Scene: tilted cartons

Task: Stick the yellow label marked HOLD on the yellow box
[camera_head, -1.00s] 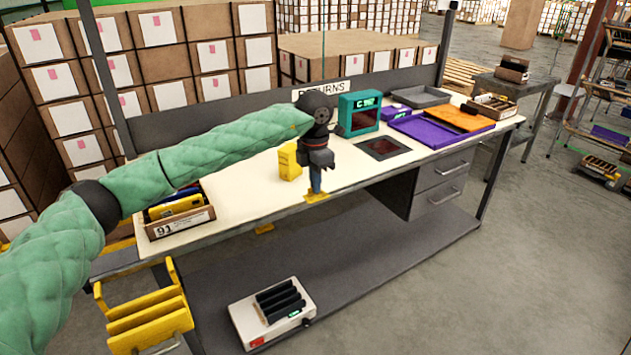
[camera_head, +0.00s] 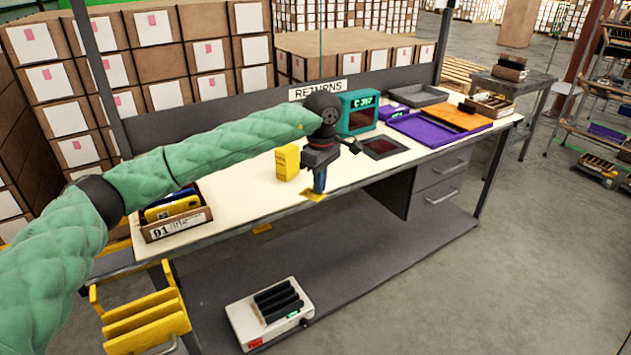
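The yellow box (camera_head: 287,163) stands upright on the cream table, left of my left gripper. My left gripper (camera_head: 319,188) points down at the table's front edge. A flat yellow piece (camera_head: 311,195), probably the label, shows at its fingertips. The fingers overlap in this view and cover part of the piece, so I cannot tell whether they grip it. Any marking on it is too small to read. My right gripper is not in view.
A carton marked 91 (camera_head: 178,222) holds items at the table's left end. A teal display (camera_head: 356,113), a dark inset panel (camera_head: 384,147) and a purple tray (camera_head: 427,136) stand to the right. A white device (camera_head: 270,313) sits on the lower shelf.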

